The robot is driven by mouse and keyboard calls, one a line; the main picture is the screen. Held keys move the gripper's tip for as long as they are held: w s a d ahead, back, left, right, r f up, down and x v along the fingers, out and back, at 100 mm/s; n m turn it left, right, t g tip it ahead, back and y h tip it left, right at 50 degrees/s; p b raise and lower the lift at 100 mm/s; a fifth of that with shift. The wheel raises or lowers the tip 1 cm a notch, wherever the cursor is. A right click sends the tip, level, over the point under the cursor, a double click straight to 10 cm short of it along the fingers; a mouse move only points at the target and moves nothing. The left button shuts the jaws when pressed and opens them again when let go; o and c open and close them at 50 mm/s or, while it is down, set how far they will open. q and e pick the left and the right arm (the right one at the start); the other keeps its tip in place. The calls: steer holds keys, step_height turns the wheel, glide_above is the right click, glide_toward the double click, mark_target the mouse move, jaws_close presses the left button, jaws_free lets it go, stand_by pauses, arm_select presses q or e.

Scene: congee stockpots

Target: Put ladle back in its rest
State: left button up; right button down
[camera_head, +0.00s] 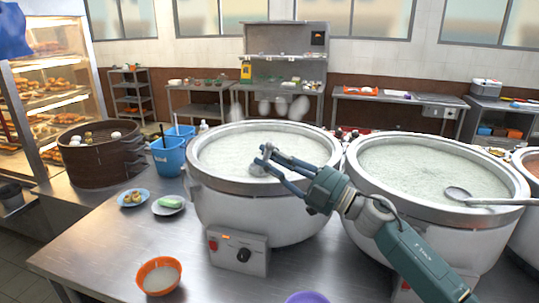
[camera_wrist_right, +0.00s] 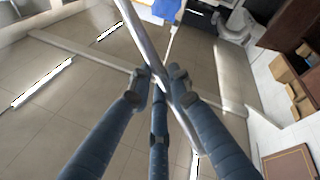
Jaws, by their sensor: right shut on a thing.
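My right gripper (camera_head: 262,160) reaches in over the left congee pot (camera_head: 325,178). In the right wrist view its fingertips (camera_wrist_right: 160,80) are shut on a thin metal rod, which looks like the handle of a ladle (camera_wrist_right: 139,35). In the head view a small grey rounded piece (camera_head: 257,170) shows at the fingertips, possibly part of that ladle; most of it is hard to make out. A second ladle (camera_head: 458,194) lies across the rim of the right congee pot (camera_head: 352,172), its handle pointing right. I cannot identify a ladle rest. My left gripper is not in view.
A blue bucket (camera_head: 168,160) and a stacked steamer (camera_head: 92,165) stand left of the pots. Small plates (camera_head: 133,203) and an orange bowl (camera_head: 158,262) sit on the metal counter (camera_head: 105,245). The left front counter has free room. A control box (camera_head: 238,252) fronts the left pot.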

steer(key=shift+s, duration=0.1)
steer(key=shift+d+p, duration=0.2)
steer(key=shift+p, duration=0.1)
stand_by(0.3)
steer(key=shift+f, duration=0.4)
stand_by(0.5)
steer(key=c, duration=1.5)
jaws_free()
steer(key=shift+c, duration=0.2)
steer(key=v, duration=1.2)
